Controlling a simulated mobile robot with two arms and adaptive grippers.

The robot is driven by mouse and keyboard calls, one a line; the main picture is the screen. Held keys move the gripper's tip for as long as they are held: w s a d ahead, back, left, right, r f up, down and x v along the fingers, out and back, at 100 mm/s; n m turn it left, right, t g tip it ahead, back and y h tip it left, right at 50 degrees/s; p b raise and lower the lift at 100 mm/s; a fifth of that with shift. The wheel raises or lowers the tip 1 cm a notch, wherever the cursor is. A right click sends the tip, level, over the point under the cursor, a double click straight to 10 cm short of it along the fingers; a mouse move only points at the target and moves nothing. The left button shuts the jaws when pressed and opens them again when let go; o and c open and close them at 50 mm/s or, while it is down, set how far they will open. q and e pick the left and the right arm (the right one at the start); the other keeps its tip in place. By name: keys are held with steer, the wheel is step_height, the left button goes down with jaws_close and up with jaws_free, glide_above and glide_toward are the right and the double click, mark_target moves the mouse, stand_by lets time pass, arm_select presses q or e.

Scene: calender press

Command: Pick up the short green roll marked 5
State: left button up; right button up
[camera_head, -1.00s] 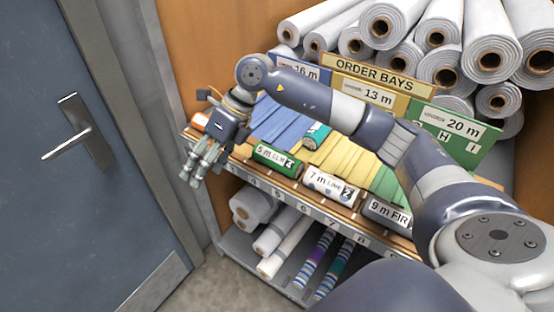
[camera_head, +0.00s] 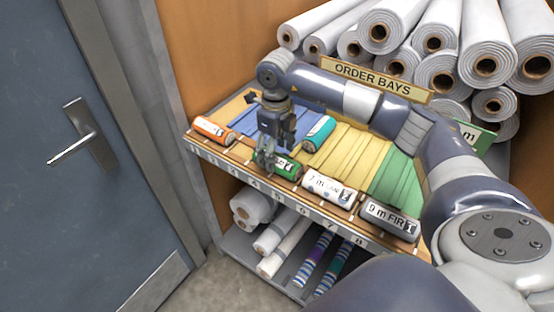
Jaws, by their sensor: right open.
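The short green roll (camera_head: 289,169) lies on the front ledge of the shelf, in the row of short rolls. Its left part and much of its label are hidden behind my right gripper. My right gripper (camera_head: 266,165) is open, pointing down at the left part of the green roll. I cannot tell whether the fingers touch it or are just above or in front of it. My left gripper is not in view.
An orange roll (camera_head: 213,131) lies left on the ledge. A white roll (camera_head: 328,187) and a grey roll (camera_head: 389,218) lie to the right. A teal roll (camera_head: 319,134) lies behind the green one. Large white rolls (camera_head: 436,43) are stacked above.

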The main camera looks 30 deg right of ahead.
mark_target(277, 156)
steer(key=shift+d+f+p, duration=0.15)
steer(key=shift+f+p, duration=0.2)
steer(key=shift+f, duration=1.35)
steer(key=shift+c, duration=0.3)
steer(key=c, duration=1.1)
steer(key=shift+r, duration=0.1)
steer(key=shift+c, duration=0.2)
